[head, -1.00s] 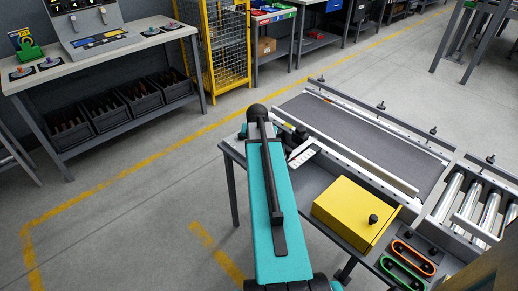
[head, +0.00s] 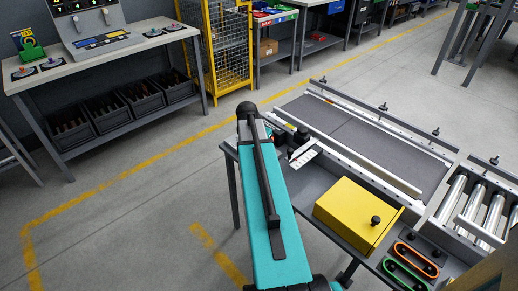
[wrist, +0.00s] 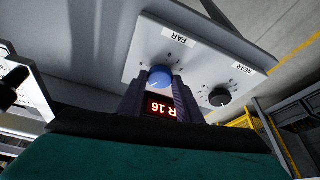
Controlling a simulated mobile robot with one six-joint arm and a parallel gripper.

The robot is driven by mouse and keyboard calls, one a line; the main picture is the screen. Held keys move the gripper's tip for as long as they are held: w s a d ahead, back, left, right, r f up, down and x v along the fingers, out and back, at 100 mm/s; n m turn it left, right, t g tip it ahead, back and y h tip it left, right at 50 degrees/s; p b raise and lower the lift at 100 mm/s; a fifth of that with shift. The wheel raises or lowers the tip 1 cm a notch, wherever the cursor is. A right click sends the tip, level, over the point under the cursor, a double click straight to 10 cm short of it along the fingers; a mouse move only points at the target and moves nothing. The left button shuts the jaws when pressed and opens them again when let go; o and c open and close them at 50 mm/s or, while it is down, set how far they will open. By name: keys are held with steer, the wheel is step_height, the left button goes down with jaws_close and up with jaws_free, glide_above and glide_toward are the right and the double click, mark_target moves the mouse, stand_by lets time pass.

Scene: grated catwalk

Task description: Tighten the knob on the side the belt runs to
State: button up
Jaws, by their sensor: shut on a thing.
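In the wrist view a pale panel (wrist: 145,40) carries a blue knob (wrist: 160,77) beside the label FAR and a black knob (wrist: 219,97) beside the label NEAR. The labels appear upside down. My gripper (wrist: 160,86) is shut on the blue knob, one dark finger on each side. The black knob is free, right of the fingers. In the head view the grey belt (head: 385,150) lies on the conveyor at right; my arm hides the gripper and panel.
A yellow box (head: 345,212) with a black knob stands on the conveyor's near side. Orange (head: 416,259) and green (head: 404,273) oblong rings lie by it. Metal rollers (head: 470,205) adjoin the belt. A workbench (head: 110,52) stands back left; the floor between is clear.

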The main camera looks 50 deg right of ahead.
steer(key=shift+a+f, duration=0.1)
steer(key=shift+a, duration=0.1)
steer(key=o, duration=1)
steer(key=shift+o, duration=0.2)
steer(key=shift+d, duration=0.1)
steer(key=w+b+v, duration=0.1)
steer(key=v, duration=1.3)
steer(key=shift+s+b, duration=0.3)
steer(key=shift+s, duration=0.15)
steer(key=shift+d, duration=0.15)
